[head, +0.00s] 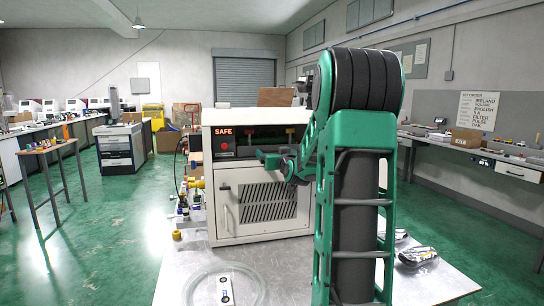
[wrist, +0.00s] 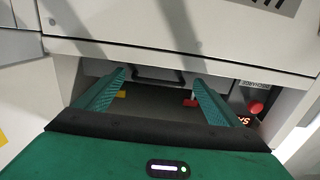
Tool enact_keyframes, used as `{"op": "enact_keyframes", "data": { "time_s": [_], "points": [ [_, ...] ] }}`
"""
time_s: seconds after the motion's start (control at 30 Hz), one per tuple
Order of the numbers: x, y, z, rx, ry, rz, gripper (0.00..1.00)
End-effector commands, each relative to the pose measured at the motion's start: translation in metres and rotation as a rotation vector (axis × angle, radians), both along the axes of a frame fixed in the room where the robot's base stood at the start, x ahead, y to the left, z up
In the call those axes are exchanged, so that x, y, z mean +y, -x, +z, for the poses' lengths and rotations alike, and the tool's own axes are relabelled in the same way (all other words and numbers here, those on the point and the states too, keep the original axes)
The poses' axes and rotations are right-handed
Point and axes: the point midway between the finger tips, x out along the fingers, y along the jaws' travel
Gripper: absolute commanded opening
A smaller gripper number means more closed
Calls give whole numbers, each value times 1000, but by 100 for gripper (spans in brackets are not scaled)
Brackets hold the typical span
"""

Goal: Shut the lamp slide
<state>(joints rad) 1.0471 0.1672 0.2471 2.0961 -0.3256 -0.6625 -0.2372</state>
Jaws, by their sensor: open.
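The white machine (head: 262,180) stands on the table in the head view, with a dark recess across its upper front. Small red, yellow and green parts (head: 290,132) show in the recess; none is labelled readably, so I cannot tell which is the lamp slide. My gripper (head: 268,158) is in front of the recess's lower edge. In the wrist view my gripper (wrist: 160,88) has its fingers apart with nothing held. A dark bar-like handle (wrist: 158,75) lies beyond and between the fingertips. A yellow tab (wrist: 120,94) and a red tab (wrist: 190,102) show near the fingers.
The lit SAFE display (head: 223,131) and a red button (head: 224,152) are at the recess's left. A vented door (head: 264,205) is below. A clear round dish (head: 224,288) lies on the table (head: 285,270) in front. Small coloured parts (head: 183,205) crowd the machine's left side.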

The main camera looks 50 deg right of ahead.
Motion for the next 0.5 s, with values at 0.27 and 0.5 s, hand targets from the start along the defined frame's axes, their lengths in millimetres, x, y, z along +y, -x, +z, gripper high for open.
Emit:
{"op": "enact_keyframes", "data": {
  "time_s": [0.27,0.5],
  "points": [
    [22,35,0,1,2,-2,88],
    [45,70,0,-1,1,-1,88]
  ]
}}
